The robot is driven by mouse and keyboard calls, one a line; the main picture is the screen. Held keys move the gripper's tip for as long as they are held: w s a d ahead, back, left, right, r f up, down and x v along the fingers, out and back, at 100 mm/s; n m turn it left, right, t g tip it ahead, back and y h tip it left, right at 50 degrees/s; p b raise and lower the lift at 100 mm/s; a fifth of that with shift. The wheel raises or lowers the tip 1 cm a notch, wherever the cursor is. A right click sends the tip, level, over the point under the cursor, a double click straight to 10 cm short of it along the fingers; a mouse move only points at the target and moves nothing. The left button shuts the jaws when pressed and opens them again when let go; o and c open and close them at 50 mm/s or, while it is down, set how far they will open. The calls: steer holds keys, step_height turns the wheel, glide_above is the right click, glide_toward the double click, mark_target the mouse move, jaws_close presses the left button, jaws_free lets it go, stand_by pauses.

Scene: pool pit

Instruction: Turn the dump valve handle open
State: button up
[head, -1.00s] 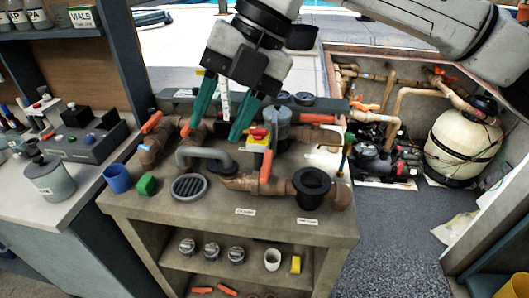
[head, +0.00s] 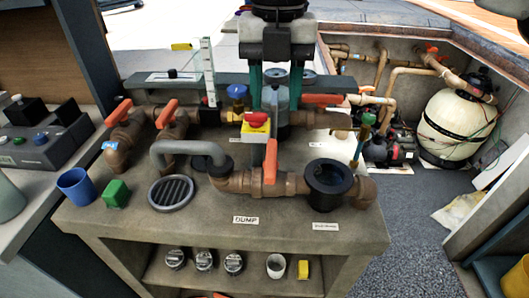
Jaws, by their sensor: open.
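The orange dump valve handle (head: 270,161) sits on the brown pipe (head: 238,181) behind the label reading DUMP (head: 245,219). The handle lies across the pipe's run. My gripper (head: 276,98) is at the top middle, pointing down, with two teal fingers apart and nothing seen held. It is farther back than the dump handle and apart from it. The fingers flank a grey cylinder (head: 276,103) in the picture; their lower ends are partly hidden behind things on the bench.
A yellow block with a red knob (head: 256,124) stands just behind the dump handle. Other orange handles (head: 118,112) (head: 167,114) (head: 322,99) sit at left and right. A grey bent pipe (head: 185,148), black open fitting (head: 329,178), blue cup (head: 76,186) and green block (head: 116,193) crowd the bench.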

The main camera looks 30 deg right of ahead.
mark_target(271, 156)
steer(key=f, duration=0.8)
steer(key=w+f, duration=0.1)
steer(key=f, duration=0.3)
steer(key=shift+f, duration=0.1)
steer(key=shift+c, duration=0.2)
jaws_close()
